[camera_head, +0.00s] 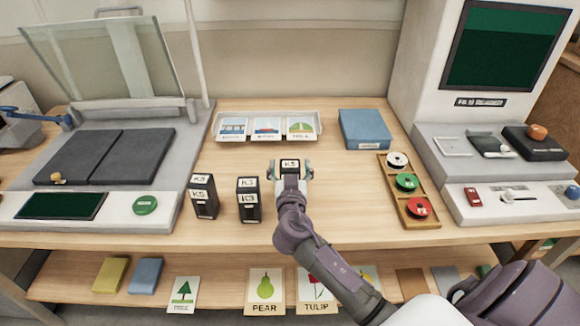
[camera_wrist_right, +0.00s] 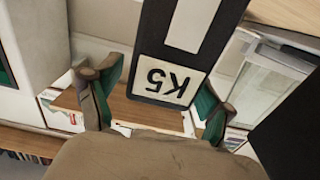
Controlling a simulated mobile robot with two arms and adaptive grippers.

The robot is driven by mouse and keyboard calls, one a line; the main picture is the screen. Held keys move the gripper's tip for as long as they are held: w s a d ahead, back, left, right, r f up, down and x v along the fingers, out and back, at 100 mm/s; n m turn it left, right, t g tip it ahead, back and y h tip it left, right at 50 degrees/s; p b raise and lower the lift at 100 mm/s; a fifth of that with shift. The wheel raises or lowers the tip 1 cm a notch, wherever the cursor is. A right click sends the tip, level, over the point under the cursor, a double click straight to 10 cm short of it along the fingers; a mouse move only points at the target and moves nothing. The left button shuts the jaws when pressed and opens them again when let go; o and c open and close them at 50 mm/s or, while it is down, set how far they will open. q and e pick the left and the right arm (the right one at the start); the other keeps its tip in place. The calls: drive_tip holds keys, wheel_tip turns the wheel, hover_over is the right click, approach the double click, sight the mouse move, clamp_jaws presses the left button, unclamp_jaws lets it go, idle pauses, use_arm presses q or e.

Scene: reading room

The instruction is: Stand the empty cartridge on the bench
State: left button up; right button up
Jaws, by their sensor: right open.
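A black cartridge (camera_head: 291,165) with a white K5 label stands on the bench (camera_head: 340,220), mostly hidden behind my right gripper (camera_head: 291,172). It fills the middle of the right wrist view (camera_wrist_right: 175,62). My right gripper is open, with one finger on each side of the cartridge; in the wrist view a gap shows at the left finger. Two more black cartridges stand upright to the left, one (camera_head: 204,198) with a K5 front label and one (camera_head: 248,202) labelled K3. I cannot tell which cartridge is empty. My left gripper is not in view.
A white tray of picture cards (camera_head: 267,139) and a blue box (camera_head: 364,129) lie behind. A wooden tray of round reels (camera_head: 410,218) is to the right, beside a screen machine (camera_head: 500,150). A scanner (camera_head: 100,170) stands left. The front middle is clear.

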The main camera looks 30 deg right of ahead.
drive_tip(key=shift+r, duration=0.1)
drive_tip(key=shift+s+a, duration=0.2)
drive_tip(key=b+v, duration=0.2)
drive_tip(key=v, duration=0.9)
drive_tip(key=shift+s, duration=0.2)
drive_tip(key=shift+a, duration=0.1)
